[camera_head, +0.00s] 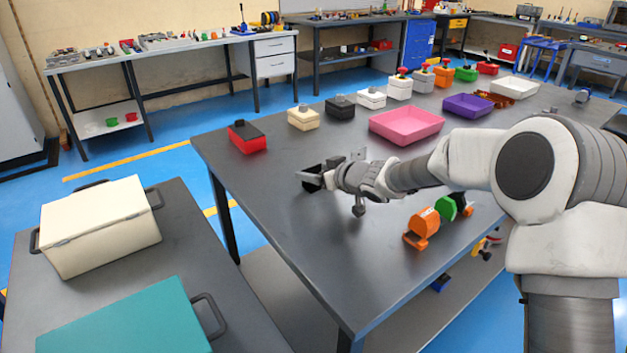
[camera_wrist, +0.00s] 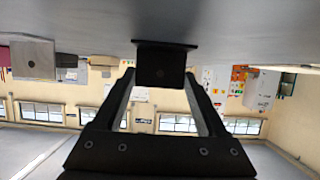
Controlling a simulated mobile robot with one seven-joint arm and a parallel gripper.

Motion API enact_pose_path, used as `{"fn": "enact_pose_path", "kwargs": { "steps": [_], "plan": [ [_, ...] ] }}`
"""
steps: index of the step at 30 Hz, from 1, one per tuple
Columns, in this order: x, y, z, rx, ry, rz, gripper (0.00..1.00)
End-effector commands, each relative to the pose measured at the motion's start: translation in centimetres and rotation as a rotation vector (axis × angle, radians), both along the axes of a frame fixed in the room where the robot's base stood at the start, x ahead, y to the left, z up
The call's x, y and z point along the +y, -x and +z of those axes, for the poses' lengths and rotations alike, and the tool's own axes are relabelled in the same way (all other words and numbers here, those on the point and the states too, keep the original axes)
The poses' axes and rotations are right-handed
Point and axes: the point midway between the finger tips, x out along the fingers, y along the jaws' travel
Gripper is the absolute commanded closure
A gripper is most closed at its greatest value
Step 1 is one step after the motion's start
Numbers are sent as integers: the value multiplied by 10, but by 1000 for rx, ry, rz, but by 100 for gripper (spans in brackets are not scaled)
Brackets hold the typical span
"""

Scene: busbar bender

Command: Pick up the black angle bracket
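The black angle bracket (camera_head: 312,179) stands on the grey table, left of the middle in the head view. In the wrist view the bracket (camera_wrist: 162,64) shows an upright plate with a small hole and a wider flange against the tabletop, which appears at the top. My gripper (camera_head: 312,176) is low and level at the bracket, partly hiding it in the head view. In the wrist view its two fingers (camera_wrist: 160,84) are spread, one toward each side of the plate. I cannot tell whether they touch it.
A grey metal block with a hole (camera_wrist: 33,60) stands to one side in the wrist view. A red-and-black box (camera_head: 248,137), a cream box (camera_head: 303,118) and a pink tray (camera_head: 406,124) stand farther back. Orange and green parts (camera_head: 422,225) lie nearer. The table's front left is clear.

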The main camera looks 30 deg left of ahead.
Motion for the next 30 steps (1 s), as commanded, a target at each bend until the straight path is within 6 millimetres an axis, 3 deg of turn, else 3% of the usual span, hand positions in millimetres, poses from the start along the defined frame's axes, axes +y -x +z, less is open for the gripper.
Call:
{"fn": "enact_pose_path", "kwargs": {
  "steps": [1,9,19,26,30],
  "plan": [
    [0,0,0,0,0,0,36],
    [0,0,0,0,0,0,85],
    [0,0,8,-1,-2,0,86],
    [0,0,48,-3,-2,-1,86],
    [-30,-13,67,0,-1,-6,86]
  ]
}}
